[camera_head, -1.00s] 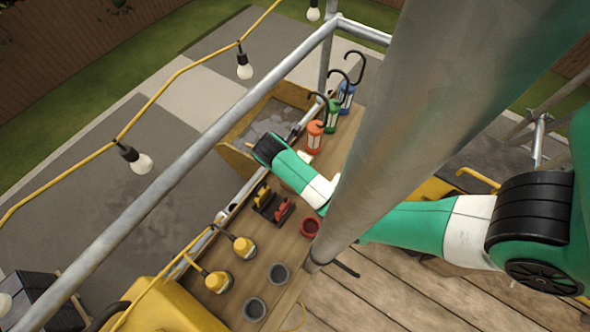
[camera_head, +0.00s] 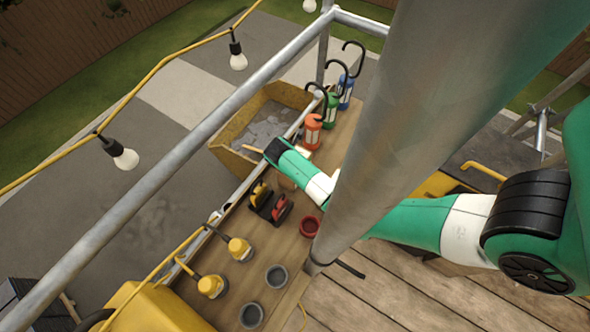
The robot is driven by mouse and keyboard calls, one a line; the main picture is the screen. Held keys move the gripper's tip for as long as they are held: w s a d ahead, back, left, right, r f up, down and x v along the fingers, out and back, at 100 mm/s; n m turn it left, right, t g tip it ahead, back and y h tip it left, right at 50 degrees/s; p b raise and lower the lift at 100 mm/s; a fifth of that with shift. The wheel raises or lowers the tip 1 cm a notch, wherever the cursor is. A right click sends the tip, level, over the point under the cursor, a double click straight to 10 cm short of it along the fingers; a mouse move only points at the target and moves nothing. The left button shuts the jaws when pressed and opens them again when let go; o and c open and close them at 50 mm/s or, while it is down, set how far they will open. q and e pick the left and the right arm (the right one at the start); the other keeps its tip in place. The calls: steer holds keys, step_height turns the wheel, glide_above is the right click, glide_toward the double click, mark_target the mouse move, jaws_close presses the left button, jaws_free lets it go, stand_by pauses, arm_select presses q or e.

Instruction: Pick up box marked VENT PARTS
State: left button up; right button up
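No box with readable VENT PARTS lettering shows. My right arm reaches in from the right over the wooden shelf (camera_head: 247,272), and its black wrist end (camera_head: 277,152) is above the shelf's far side, near the yellow bin's corner. The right gripper's fingers are hidden, so I cannot tell whether they are open or shut. A small brown patch (camera_head: 287,183) shows just below the wrist; I cannot tell whether it is a box. A tan sliver (camera_head: 252,148) shows left of the wrist. My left gripper is not in view.
A thick pole (camera_head: 385,140) blocks the view.

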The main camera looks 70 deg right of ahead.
steer(key=shift+f, duration=0.2)
stand_by(0.6)
jaws_close()
stand_by(0.4)
